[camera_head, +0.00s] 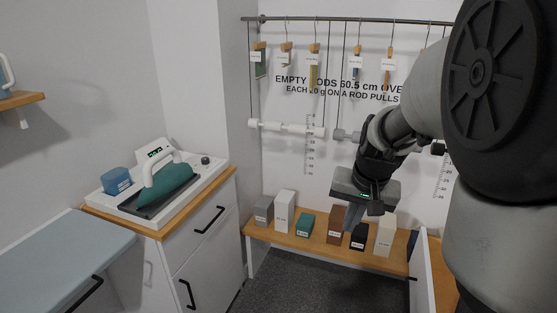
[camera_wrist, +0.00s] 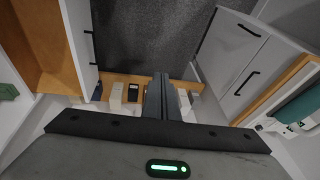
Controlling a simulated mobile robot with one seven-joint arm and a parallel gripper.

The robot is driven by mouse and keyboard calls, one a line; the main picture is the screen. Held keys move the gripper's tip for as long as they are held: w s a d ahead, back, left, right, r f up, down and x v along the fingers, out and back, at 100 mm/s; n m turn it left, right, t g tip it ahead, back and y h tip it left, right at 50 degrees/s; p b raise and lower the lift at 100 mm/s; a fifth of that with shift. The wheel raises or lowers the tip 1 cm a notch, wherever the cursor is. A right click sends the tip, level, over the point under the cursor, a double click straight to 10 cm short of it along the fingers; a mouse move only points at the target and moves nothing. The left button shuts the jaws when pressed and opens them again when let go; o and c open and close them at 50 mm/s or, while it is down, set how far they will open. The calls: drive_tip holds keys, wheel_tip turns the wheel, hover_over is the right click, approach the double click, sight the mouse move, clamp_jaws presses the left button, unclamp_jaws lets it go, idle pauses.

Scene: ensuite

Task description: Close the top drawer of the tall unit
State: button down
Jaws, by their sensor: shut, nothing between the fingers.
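An open drawer shows at the lower right of the head view, with a white front (camera_head: 420,262) and wooden inside (camera_head: 441,275). In the wrist view its white front (camera_wrist: 78,40) with a black handle (camera_wrist: 90,32) and its wooden inside (camera_wrist: 38,35) are at the left. The body of the tall unit is hidden or out of view, so I cannot tell which drawer this is. My gripper (camera_head: 350,218) is shut and empty, pointing down in front of the low shelf, left of the drawer front and apart from it. Its fingers also show in the wrist view (camera_wrist: 159,82).
A low wooden shelf (camera_head: 285,238) bears several small boxes along the back wall. A white cabinet (camera_head: 205,255) with black handles stands at the left, with a scale (camera_head: 190,190) on top. Rods and tags hang above. The dark floor (camera_head: 300,285) between is clear.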

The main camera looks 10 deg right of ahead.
drive_tip(key=w+d+f+m+g+h+b, duration=0.1)
drive_tip(key=w+d+f+b, duration=0.15)
drive_tip(key=d+f, duration=0.45)
drive_tip(key=w+d+f+m+h+b, duration=0.1)
drive_tip(key=w+d+f+h, duration=0.1)
drive_tip(key=w+d+f, duration=0.45)
drive_tip(key=g+h+b, duration=0.1)
drive_tip(key=h+b, duration=0.3)
approach(419, 275)
drive_tip(key=f, duration=0.2)
drive_tip(key=w+d+f, duration=0.1)
drive_tip(key=shift+s+d, duration=0.4)
drive_tip(key=shift+d, duration=0.2)
drive_tip(key=s+d+b, duration=0.2)
drive_tip(key=s+d, duration=0.4)
drive_tip(key=d, duration=0.4)
drive_tip(key=s+d+b, duration=0.3)
drive_tip(key=s+d, duration=0.2)
drive_tip(key=d, duration=0.6)
drive_tip(key=shift+s+r+b, duration=0.15)
drive_tip(key=shift+s+b, duration=0.2)
drive_tip(key=shift+s, duration=0.05)
